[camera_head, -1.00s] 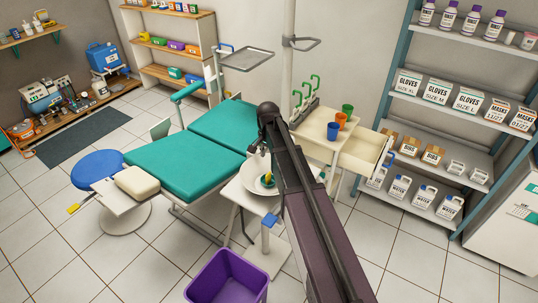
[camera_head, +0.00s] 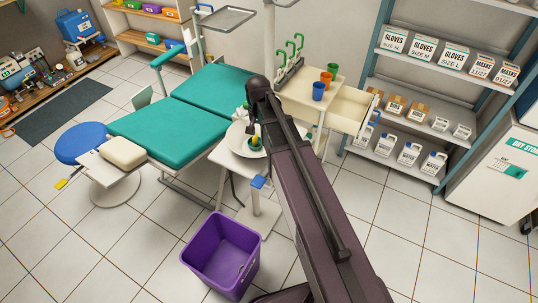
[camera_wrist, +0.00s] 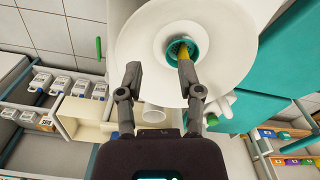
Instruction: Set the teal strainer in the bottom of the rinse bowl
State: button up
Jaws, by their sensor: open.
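The white rinse bowl (camera_wrist: 222,72) fills the upper middle of the wrist view. It also shows in the head view (camera_head: 234,144), partly behind my arm. The teal strainer (camera_wrist: 172,45) lies at the bottom centre of the bowl, with a yellow part (camera_wrist: 185,53) standing up from it. In the head view a small teal and yellow patch shows in the bowl (camera_head: 256,148). My gripper (camera_wrist: 162,80) is open and empty, its fingers apart over the near side of the bowl. Whether the strainer sits fully flat cannot be told.
A cream cart (camera_head: 345,103) with coloured cups stands right of the bowl. The teal dental chair (camera_head: 170,128) is at the left. A purple bin (camera_head: 222,258) stands on the floor in front. A stocked shelf (camera_head: 395,100) is at the right; floor tiles between are clear.

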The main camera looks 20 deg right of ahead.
jog(key=s+n, duration=0.5)
jog(key=s, duration=0.8)
jog(key=shift+s+n, duration=0.15)
jog(key=shift+n, duration=0.15)
jog(key=shift+d, duration=0.1)
